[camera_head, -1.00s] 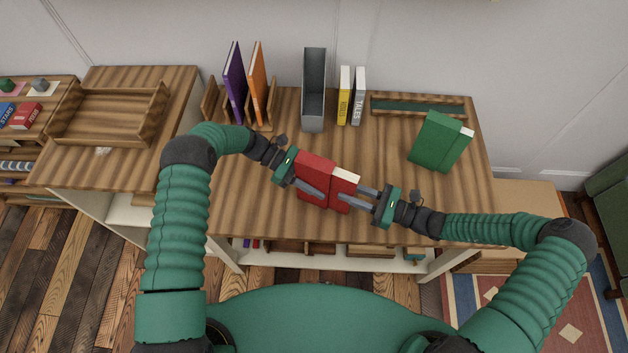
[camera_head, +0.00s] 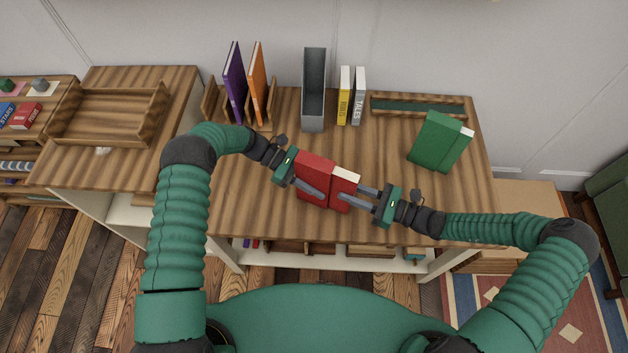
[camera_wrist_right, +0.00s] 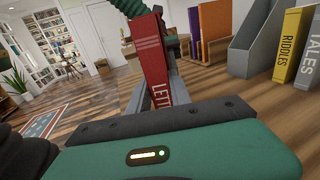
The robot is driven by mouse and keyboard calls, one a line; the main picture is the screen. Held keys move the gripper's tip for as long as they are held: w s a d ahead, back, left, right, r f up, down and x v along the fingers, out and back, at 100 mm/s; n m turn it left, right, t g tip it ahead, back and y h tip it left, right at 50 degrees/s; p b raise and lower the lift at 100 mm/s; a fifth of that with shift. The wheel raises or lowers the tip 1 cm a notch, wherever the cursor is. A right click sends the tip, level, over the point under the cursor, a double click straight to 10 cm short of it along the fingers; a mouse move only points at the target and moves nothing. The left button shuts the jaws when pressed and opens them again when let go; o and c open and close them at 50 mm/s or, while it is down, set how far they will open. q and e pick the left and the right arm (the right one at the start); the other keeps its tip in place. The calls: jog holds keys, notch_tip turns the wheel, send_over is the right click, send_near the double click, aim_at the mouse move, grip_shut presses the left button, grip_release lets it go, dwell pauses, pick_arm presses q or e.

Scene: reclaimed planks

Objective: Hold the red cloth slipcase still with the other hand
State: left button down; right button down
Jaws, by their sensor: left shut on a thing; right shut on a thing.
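The red cloth slipcase (camera_head: 316,171) is held just above or on the desk in the middle of the head view, tilted. A red book (camera_head: 344,178) with a pale page edge sits partly in it and sticks out at the right. My left gripper (camera_head: 308,184) is shut on the slipcase from the left. My right gripper (camera_head: 358,197) is shut on the protruding book from the right. In the right wrist view the book's red spine (camera_wrist_right: 161,92) shows pale letters, partly hidden by my gripper body. Where the fingertips touch is partly hidden.
The wooden desk (camera_head: 250,205) is clear in front of the slipcase. Behind stand purple (camera_head: 234,82) and orange (camera_head: 257,85) books, a grey holder (camera_head: 313,95), and yellow (camera_head: 344,97) and grey (camera_head: 358,98) books. A green case (camera_head: 436,142) leans at right. An empty tray (camera_head: 112,112) is at left.

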jog(key=shift+w+a+r, duration=0.1)
pick_arm(q)
jog(key=shift+s, duration=0.1)
pick_arm(e)
jog(key=shift+x, duration=1.15)
jog(key=shift+r, duration=0.1)
jog(key=c, duration=0.9)
grip_release()
jog(key=shift+o, duration=0.2)
jog(key=v, duration=0.7)
jog(key=o, duration=0.6)
jog(key=shift+c, duration=0.2)
